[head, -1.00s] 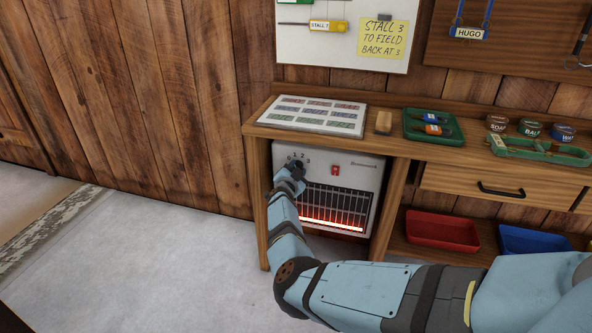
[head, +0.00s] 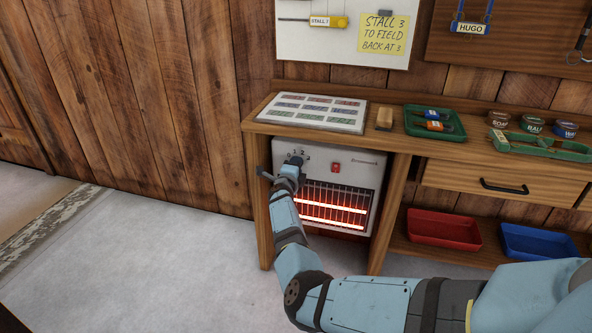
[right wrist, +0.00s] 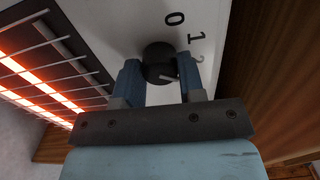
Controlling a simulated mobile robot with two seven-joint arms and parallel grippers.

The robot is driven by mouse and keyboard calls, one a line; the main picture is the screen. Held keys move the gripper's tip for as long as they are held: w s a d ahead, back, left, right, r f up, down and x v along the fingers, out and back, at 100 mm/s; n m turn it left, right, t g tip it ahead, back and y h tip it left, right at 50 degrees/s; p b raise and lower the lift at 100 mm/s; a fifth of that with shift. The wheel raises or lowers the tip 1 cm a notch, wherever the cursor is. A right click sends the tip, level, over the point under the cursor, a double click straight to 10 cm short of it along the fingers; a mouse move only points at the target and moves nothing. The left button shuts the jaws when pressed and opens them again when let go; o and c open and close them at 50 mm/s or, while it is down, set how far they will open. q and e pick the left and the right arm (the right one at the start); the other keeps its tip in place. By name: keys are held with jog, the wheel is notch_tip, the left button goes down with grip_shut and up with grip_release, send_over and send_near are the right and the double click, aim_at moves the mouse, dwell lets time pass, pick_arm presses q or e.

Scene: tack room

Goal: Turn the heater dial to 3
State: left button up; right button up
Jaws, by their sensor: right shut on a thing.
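The white heater (head: 318,154) stands in the open bay under the bench, with two bars glowing orange-red behind its grille. Its dark round dial (right wrist: 158,52) is at the heater's upper left. My right gripper (right wrist: 161,78) is shut on the dial, with one blue finger on each side of it. The numerals 0, 1 and part of 2 show beside the dial in the right wrist view; the 3 is hidden. A pale mark shows on the dial, but I cannot tell exactly which numeral it points to. My left gripper is out of view.
The wooden bench leg (head: 258,213) is close left of my right gripper. A red switch (head: 336,168) sits right of the dial. A red bin (head: 443,229) and a blue bin (head: 538,242) are on the lower shelf. Clear floor lies to the left.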

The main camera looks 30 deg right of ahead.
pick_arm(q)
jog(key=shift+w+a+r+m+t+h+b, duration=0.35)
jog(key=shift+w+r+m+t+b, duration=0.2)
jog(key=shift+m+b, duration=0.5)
pick_arm(e)
jog(key=shift+m, duration=2.9)
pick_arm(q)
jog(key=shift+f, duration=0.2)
pick_arm(e)
jog(key=shift+r, duration=0.1)
jog(key=o, duration=0.9)
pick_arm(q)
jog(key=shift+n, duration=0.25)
pick_arm(e)
jog(key=shift+a, duration=0.1)
